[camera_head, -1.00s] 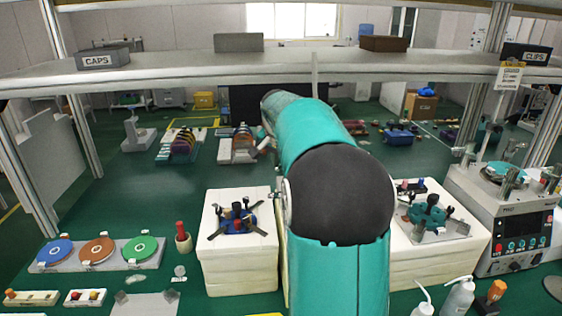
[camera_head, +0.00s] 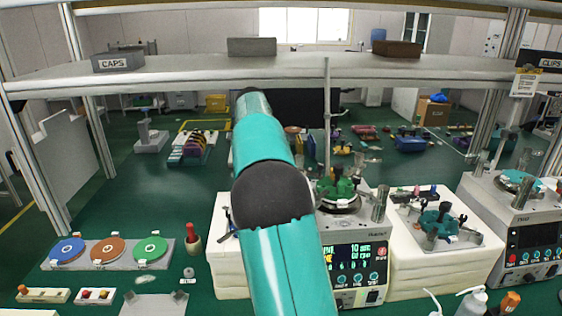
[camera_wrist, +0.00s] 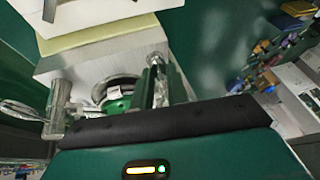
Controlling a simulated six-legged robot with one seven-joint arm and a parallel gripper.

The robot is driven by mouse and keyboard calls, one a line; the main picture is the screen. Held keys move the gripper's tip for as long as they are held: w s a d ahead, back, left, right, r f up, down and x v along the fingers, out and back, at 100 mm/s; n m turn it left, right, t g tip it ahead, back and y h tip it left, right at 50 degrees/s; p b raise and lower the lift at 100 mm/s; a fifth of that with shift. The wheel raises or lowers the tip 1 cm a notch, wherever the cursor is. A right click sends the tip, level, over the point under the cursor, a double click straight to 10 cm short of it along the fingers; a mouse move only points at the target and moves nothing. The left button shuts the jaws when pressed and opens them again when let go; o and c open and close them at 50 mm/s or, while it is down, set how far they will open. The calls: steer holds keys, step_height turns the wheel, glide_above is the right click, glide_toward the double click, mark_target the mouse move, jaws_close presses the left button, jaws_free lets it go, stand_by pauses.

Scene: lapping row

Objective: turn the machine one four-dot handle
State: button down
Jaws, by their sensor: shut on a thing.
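Machine one (camera_head: 357,273), with a lit dark front panel, stands right of my arm in the head view. A green fixture (camera_head: 340,186) and metal posts sit on its top. The wrist view shows my gripper (camera_wrist: 158,112) as a green hand with a black front edge, close over a machine top. It is shut on a handle. Its fingertips and the grip are hidden by the hand. A metal post (camera_wrist: 156,82) rises just beyond the hand, beside a green part (camera_wrist: 115,103). A thicker metal cylinder (camera_wrist: 58,108) stands to the left. No handle dots are readable.
A second machine (camera_head: 520,235) stands at the right. A white block with a teal fixture (camera_head: 440,222) lies between the machines. A shelf (camera_head: 180,73) crosses above.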

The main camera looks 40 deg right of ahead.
steer(key=shift+w+d+m+g, duration=0.2)
steer(key=shift+w+m+g, duration=0.25)
steer(key=shift+m, duration=0.45)
steer(key=c, duration=1.4)
jaws_free()
steer(key=v, duration=1.4)
steer(key=shift+d, duration=0.1)
steer(key=shift+s, duration=0.1)
